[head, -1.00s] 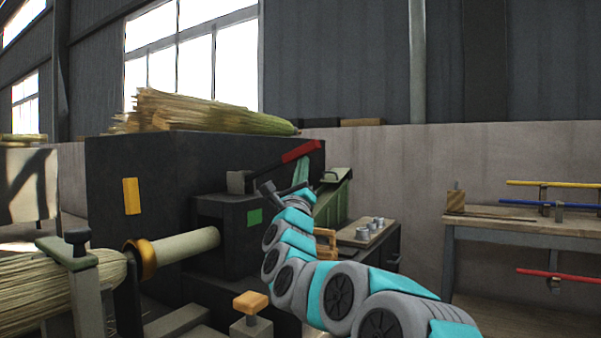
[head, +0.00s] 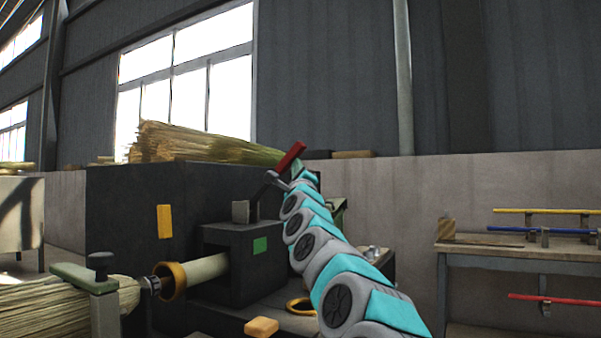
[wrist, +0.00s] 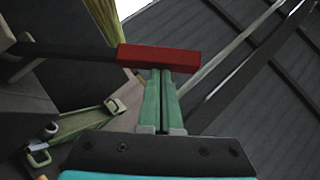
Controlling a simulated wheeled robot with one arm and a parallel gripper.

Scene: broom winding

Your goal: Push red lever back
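The red lever handle (head: 290,156) slants up to the right from a dark arm on the black machine (head: 120,200). In the wrist view the red handle (wrist: 160,58) lies across the ends of my green fingers. My gripper (head: 299,172) is just below and right of the handle in the head view. In the wrist view its two fingers (wrist: 161,88) are together with only a thin line between them, and the tips meet the handle's lower edge. The handle is not between the fingers. The exact contact at the tips is partly hidden.
A straw bundle (head: 200,147) lies on top of the machine. A bound broom (head: 60,305) and an orange ring (head: 172,281) are at the lower left. A bench (head: 480,248) with coloured rods stands at right, apart from my arm.

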